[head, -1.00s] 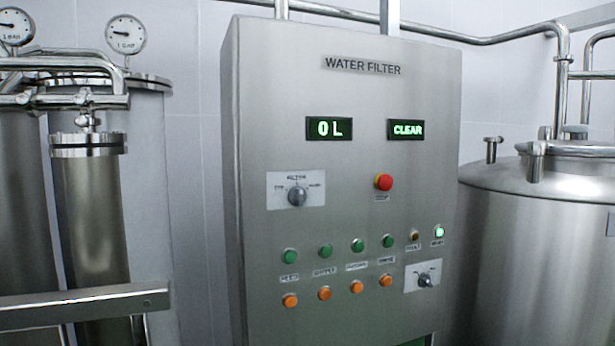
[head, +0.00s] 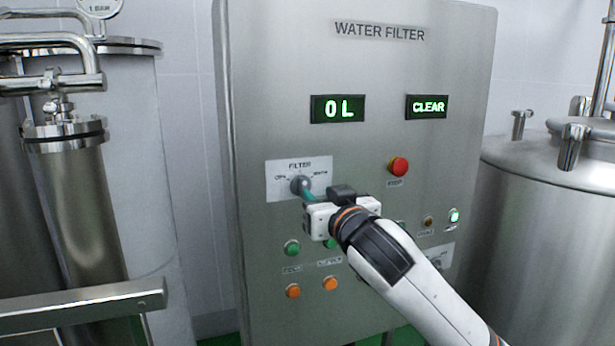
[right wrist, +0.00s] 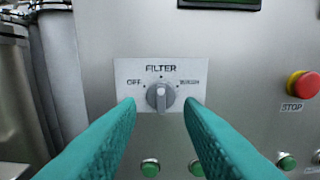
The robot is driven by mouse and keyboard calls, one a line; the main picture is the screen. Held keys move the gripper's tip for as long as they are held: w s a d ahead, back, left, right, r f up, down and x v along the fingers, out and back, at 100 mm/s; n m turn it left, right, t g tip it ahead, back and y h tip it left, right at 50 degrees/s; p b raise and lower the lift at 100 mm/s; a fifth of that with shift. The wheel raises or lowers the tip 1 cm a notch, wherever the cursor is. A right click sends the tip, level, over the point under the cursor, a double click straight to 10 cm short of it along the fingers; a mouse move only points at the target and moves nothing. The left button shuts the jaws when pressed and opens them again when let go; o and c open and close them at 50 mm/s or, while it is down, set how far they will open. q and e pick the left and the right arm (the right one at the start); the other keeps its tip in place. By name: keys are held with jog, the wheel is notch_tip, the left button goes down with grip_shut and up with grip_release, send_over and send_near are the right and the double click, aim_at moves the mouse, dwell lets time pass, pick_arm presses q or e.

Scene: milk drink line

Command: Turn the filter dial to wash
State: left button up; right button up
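The filter dial (head: 300,185) is a grey round knob on a white plate on the steel panel. In the right wrist view the dial (right wrist: 160,97) has its handle upright, under the middle mark, between OFF on the left and WASH on the right. My right gripper (head: 308,195) is in front of the dial, its teal fingers pointing at it. In the wrist view the right gripper's fingers (right wrist: 160,105) are spread apart, one to each side of the dial, with nothing between them but the view of it. I cannot tell whether they touch the knob. My left gripper is not in view.
A red stop button (head: 398,167) sits right of the dial. Green buttons (head: 291,248) and orange buttons (head: 293,291) are below, partly hidden by my right arm. Displays read 0 L (head: 338,108) and CLEAR (head: 428,107). Steel tanks stand on both sides.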

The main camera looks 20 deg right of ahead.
aim_at(305, 182)
jog(key=w+p, duration=0.2)
jog(key=w, duration=0.5)
jog(key=shift+w, duration=0.65)
jog(key=shift+f, duration=0.1)
jog(key=shift+c, duration=0.2)
grip_shut()
